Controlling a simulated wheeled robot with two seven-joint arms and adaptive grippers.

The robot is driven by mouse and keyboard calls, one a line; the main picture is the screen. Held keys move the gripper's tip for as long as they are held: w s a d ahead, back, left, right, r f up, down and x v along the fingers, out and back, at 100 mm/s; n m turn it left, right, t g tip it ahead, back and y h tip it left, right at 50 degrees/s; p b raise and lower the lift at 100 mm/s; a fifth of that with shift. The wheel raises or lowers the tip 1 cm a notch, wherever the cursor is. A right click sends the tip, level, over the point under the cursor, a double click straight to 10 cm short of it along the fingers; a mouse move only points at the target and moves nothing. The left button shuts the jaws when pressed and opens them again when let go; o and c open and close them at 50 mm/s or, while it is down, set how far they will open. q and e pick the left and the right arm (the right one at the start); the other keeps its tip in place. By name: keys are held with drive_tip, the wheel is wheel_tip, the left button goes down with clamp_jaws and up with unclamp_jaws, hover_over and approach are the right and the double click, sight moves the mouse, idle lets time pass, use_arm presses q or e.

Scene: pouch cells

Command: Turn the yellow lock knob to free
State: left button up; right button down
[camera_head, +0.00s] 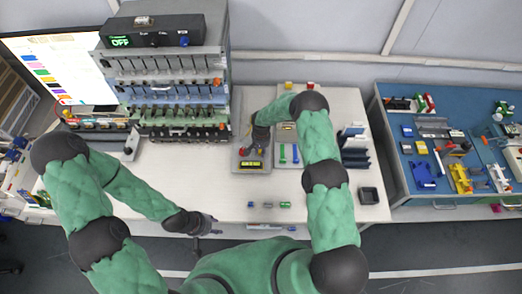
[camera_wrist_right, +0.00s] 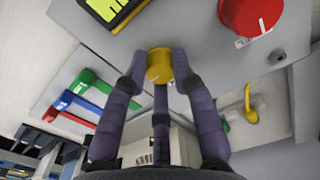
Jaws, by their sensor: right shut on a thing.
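The yellow lock knob (camera_wrist_right: 159,62) sits on a light grey panel (camera_wrist_right: 205,65) in the right wrist view. My right gripper (camera_wrist_right: 158,72) is shut on the knob, with its fingers around it. A small white mark shows on the knob's near side. In the head view my right gripper (camera_head: 262,138) is over the grey panel device (camera_head: 239,158), and the knob is mostly hidden there. My left gripper (camera_head: 207,224) is near the table's front edge, away from the panel; its fingers are too small to judge.
In the right wrist view, a red knob (camera_wrist_right: 250,16) and a yellow-green display (camera_wrist_right: 112,10) sit close to the yellow knob. Green, blue and red handles (camera_wrist_right: 72,98) lie to the left. A rack of cells (camera_head: 165,85) stands left of the panel.

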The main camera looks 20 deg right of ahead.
drive_tip(key=n+b, duration=0.4)
drive_tip(key=b, duration=0.1)
drive_tip(key=shift+f, duration=0.2)
drive_tip(key=n+b, duration=0.2)
drive_tip(key=n, duration=0.1)
drive_tip(key=n+b, duration=0.2)
drive_tip(key=n, duration=0.2)
drive_tip(key=shift+r+b, duration=0.1)
drive_tip(key=shift+b, duration=0.2)
drive_tip(key=shift+r+n+b, duration=0.1)
drive_tip(key=shift+n+b, duration=0.6)
drive_tip(key=shift+n, duration=1.8)
drive_tip(key=c, duration=1)
unclamp_jaws()
